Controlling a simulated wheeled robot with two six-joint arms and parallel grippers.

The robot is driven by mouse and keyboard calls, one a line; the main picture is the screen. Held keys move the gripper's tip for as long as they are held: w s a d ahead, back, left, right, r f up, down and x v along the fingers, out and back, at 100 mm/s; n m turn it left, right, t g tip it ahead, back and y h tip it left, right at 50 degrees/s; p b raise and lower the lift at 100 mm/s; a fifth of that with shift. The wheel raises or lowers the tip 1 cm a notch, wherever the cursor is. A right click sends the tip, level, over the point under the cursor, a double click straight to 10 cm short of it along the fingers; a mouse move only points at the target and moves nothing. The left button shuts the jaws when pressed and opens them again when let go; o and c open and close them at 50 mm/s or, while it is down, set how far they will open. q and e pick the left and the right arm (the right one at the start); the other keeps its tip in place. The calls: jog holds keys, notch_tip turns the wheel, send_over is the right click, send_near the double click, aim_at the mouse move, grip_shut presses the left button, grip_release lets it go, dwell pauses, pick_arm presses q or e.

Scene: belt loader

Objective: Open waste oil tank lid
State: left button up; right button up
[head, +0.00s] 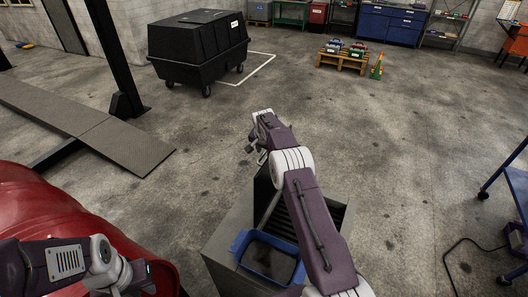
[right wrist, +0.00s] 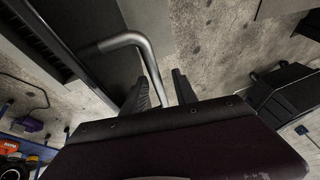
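The waste oil tank (head: 222,262) is a grey box at the bottom middle of the head view, with a dark slatted grate (head: 285,218) in its top. A dark panel, seemingly its lid (head: 262,195), stands steeply raised at the far left edge, partly hidden by my right arm. My right gripper (head: 254,152) is at the panel's upper end. In the right wrist view, a bent metal handle (right wrist: 130,41) runs between the two fingers of that gripper (right wrist: 164,88); the fingers stand apart around it. My left gripper (head: 128,284) is low at the left, its fingers unclear.
A blue tray (head: 242,243) sits on the tank's front. A red rounded body (head: 35,210) lies at the left, beside a ramp (head: 125,145). A black wheeled bin (head: 198,45) and a pallet (head: 342,62) stand behind. A blue cart (head: 515,185) is right. The middle floor is clear.

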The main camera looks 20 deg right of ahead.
jog(key=shift+s+a+r, duration=0.1)
jog(key=shift+s+r, duration=0.05)
jog(key=shift+r, duration=0.25)
jog(key=b+v, duration=0.2)
jog(key=v, duration=0.6)
jog(key=shift+s, duration=0.1)
